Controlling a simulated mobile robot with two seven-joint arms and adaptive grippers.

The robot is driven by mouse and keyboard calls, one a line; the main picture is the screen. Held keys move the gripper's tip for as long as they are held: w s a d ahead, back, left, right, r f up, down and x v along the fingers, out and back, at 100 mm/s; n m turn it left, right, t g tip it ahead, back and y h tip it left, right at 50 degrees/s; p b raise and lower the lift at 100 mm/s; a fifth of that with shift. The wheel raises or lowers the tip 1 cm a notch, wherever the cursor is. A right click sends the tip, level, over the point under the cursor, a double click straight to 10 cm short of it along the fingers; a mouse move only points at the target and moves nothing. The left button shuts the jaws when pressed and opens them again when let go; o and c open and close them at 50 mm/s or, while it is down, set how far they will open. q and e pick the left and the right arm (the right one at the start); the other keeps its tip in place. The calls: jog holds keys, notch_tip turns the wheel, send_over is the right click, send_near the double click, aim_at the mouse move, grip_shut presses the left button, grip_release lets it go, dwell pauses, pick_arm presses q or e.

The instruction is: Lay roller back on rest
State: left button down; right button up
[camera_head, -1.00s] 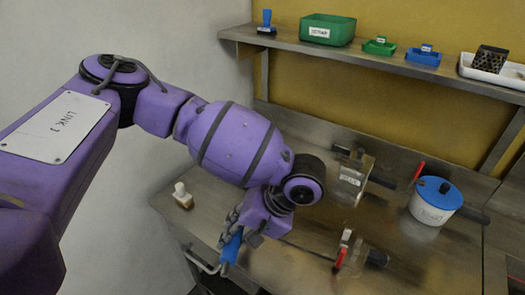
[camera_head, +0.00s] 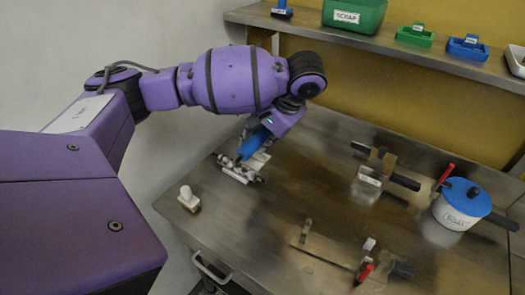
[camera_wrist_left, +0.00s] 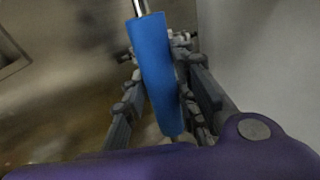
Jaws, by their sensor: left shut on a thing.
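The roller's blue handle (camera_head: 253,144) is in my left gripper (camera_head: 250,150), low over the left part of the steel bench. In the wrist view the blue handle (camera_wrist_left: 160,75) lies between the dark fingers of the left gripper (camera_wrist_left: 158,92), with a metal rod at its top end. A pale grey metal piece (camera_head: 240,173) shows just below the handle in the head view. I cannot tell whether it is the rest or part of the roller, nor whether it touches the bench. My right gripper is not in view.
A small white block (camera_head: 188,199) stands near the bench's left edge. A labelled metal fixture (camera_head: 368,181), a blue-lidded pot (camera_head: 462,203) and a red-handled clamp (camera_head: 365,271) stand to the right. A green SCRAP bin (camera_head: 353,15) is on the shelf.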

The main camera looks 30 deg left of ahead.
pick_arm(q)
jog(key=shift+w+a, duration=0.25)
jog(key=w+a+f, duration=0.2)
jog(key=w+f, duration=0.1)
jog(key=w+a+f+b, duration=0.1)
jog(key=w+a+f, duration=0.1)
jog(key=w+f, duration=0.1)
jog(key=w+a+f, duration=0.3)
jog(key=w, duration=0.1)
jog(key=shift+b, duration=0.3)
jog(key=shift+w+a+f, duration=0.1)
jog(key=shift+w+f, duration=0.1)
jog(key=shift+f, duration=0.05)
notch_tip(320, 180, down, 3)
jog(key=shift+w+f, duration=0.1)
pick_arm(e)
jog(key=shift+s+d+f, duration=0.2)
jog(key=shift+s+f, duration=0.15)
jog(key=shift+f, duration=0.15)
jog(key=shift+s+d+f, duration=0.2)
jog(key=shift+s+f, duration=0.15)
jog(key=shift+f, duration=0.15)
pick_arm(q)
jog(key=shift+f, duration=0.2)
